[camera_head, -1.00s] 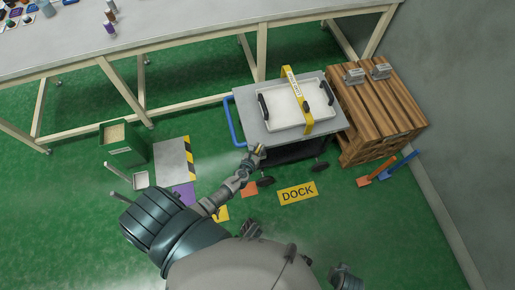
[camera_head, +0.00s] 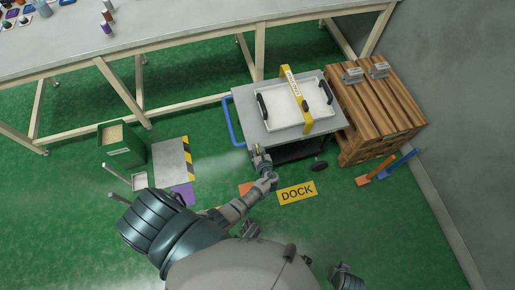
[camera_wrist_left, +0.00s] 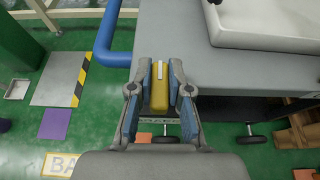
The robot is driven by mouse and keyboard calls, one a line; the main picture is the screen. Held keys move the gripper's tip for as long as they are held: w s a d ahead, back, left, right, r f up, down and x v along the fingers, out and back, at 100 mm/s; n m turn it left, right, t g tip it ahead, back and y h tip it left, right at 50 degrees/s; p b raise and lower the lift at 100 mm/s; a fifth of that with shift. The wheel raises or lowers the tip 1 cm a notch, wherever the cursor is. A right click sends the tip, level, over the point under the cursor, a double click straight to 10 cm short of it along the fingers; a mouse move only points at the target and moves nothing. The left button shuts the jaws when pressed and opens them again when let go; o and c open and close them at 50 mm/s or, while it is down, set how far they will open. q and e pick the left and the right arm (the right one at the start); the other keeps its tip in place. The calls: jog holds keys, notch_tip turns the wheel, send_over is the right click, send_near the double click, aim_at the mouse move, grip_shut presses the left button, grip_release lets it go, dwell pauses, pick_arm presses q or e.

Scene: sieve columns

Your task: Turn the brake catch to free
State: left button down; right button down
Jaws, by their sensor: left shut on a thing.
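The brake catch (camera_wrist_left: 160,93) is a small yellow block with a white stripe, at the near edge of the grey cart (camera_wrist_left: 215,68) in the left wrist view. My left gripper (camera_wrist_left: 159,104) has its blue-padded fingers on both sides of the catch and is shut on it. In the head view my left gripper (camera_head: 258,154) is at the cart's near left corner and mostly hides the catch. The lettering under the catch is partly covered by the fingers.
A white tray (camera_head: 275,112) with a yellow strap (camera_head: 297,97) lies on the cart, which has a blue handle (camera_head: 229,120). A wooden pallet stack (camera_head: 372,105) stands close on the right. A yellow DOCK sign (camera_head: 297,193) marks the green floor.

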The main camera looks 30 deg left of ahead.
pick_arm(q)
jog(key=shift+s+d+f, duration=0.15)
jog(key=shift+d+f, duration=0.1)
jog(key=shift+f, duration=0.05)
jog(key=c, duration=1.2)
grip_release()
jog(key=shift+o, duration=0.5)
jog(key=shift+r, duration=0.2)
jog(key=v, duration=1.1)
jog(key=shift+d+r, duration=0.2)
jog(key=shift+d, duration=0.2)
jog(key=shift+s, duration=0.1)
